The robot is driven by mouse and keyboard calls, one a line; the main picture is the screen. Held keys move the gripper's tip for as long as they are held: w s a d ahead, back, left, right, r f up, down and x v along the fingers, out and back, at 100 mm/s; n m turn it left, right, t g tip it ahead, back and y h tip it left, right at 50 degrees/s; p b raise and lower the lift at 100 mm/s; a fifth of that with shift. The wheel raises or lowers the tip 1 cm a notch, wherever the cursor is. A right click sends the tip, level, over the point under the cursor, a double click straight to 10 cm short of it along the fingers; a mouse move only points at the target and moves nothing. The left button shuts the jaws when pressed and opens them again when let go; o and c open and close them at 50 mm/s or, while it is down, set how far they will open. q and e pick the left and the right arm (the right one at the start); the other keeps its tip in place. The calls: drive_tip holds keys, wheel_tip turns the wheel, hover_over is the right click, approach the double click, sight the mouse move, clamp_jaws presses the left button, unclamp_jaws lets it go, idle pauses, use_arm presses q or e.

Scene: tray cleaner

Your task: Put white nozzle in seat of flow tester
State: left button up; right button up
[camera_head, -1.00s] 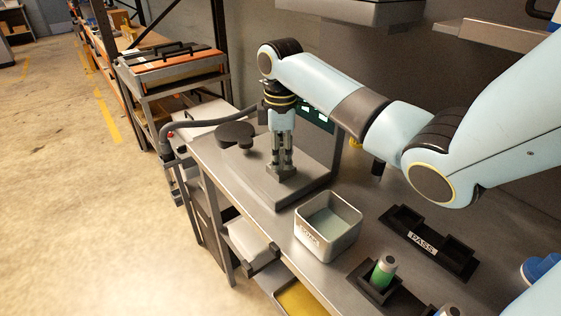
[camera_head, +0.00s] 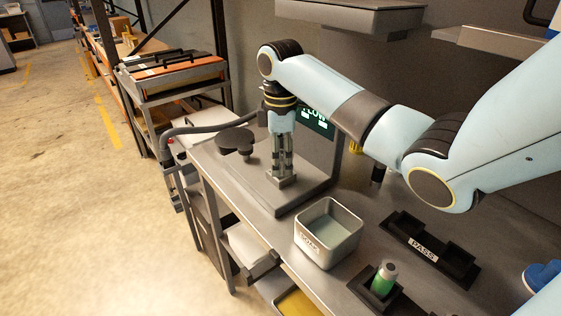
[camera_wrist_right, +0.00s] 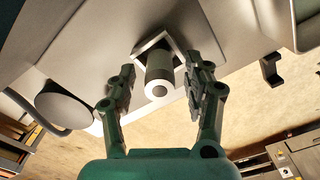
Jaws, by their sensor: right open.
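The flow tester's grey base plate (camera_head: 308,193) lies on the bench, with a lit screen (camera_head: 318,120) behind it. My right gripper (camera_head: 281,168) points down over the tester's seat (camera_head: 283,181). In the right wrist view, the white nozzle (camera_wrist_right: 158,88) shows end-on, with a pale ring around a dark hole. It stands at the square seat (camera_wrist_right: 147,42), between the fingers of my right gripper (camera_wrist_right: 159,68). The fingers are open, with a gap on both sides of the nozzle. The nozzle's lower end is hidden. My left gripper is out of view.
A grey bin (camera_head: 340,257) stands in front of the tester. A black rack marked PASS (camera_head: 403,222) and a green-and-grey part (camera_head: 384,279) in a black holder are to the right. A dark round disc (camera_head: 235,139) is left of the gripper.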

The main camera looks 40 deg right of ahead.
sight(280, 152)
wheel_tip(280, 152, up, 8)
drive_tip(key=shift+r, duration=0.1)
wheel_tip(280, 152, up, 2)
drive_tip(key=shift+r+p, duration=0.2)
drive_tip(key=shift+p, duration=0.85)
drive_tip(key=shift+r, duration=0.25)
drive_tip(key=shift+f, duration=0.1)
